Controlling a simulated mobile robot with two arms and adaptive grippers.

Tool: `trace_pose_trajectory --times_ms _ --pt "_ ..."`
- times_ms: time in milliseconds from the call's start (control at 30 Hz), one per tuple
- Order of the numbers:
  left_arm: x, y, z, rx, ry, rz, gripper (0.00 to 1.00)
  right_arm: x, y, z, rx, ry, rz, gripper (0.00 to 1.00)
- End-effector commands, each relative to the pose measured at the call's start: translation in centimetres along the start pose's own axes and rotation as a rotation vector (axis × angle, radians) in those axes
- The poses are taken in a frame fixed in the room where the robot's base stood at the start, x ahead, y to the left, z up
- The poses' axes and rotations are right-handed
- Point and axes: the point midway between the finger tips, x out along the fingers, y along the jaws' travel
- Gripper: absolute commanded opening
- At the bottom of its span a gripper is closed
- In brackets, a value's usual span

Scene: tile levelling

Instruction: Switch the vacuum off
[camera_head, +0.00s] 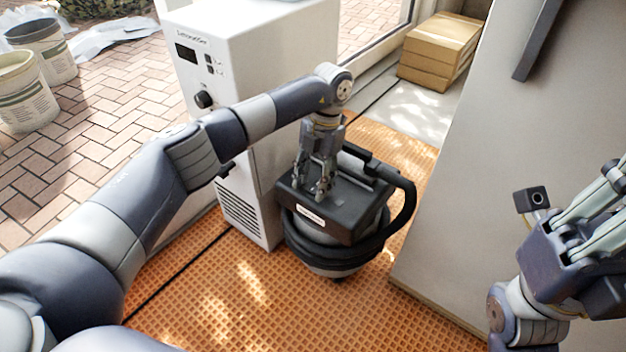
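The vacuum (338,222) stands on the orange floor in the middle of the view. It has a dark square top, a rounded body and a black hose wrapped around it. My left gripper (319,190) points down at the vacuum's top, with its fingertips at or just above the surface. I cannot tell whether they touch it, nor how far apart the fingers are. The switch is not clearly seen; the gripper may cover it. My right gripper (606,200) is at the right edge, away from the vacuum, partly cut off by the frame.
A white cabinet machine (262,60) with a display and knob stands close behind and left of the vacuum. A grey panel (465,200) stands to its right. Cardboard boxes (440,45) lie at the back. Buckets (25,95) stand on the brick paving. The orange floor in front is clear.

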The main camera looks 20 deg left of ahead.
Motion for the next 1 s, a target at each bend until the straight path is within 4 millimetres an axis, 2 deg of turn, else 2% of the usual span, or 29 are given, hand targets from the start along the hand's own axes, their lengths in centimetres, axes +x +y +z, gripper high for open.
trace_pose_trajectory --times_ms 267,367,700,800,1000 --pt "-0.6 0.0 0.0 0.000 -0.002 0.000 0.45 0.0 0.0 0.1 -0.001 -0.002 0.001 0.00" --pt "-1.9 0.0 0.1 0.000 -0.003 0.001 0.45 0.0 0.0 0.1 -0.001 -0.002 0.001 0.00" --pt "-9.0 0.0 0.1 -0.001 -0.004 0.000 0.45 0.0 0.0 0.0 0.000 -0.001 0.000 0.00" --pt "-10.5 0.0 0.1 -0.001 -0.001 0.001 0.45 0.0 0.0 0.0 0.000 -0.001 0.000 0.00" --pt "-11.9 0.0 0.0 0.000 0.000 0.001 0.45 0.0 0.0 0.0 0.000 -0.001 0.000 0.00"
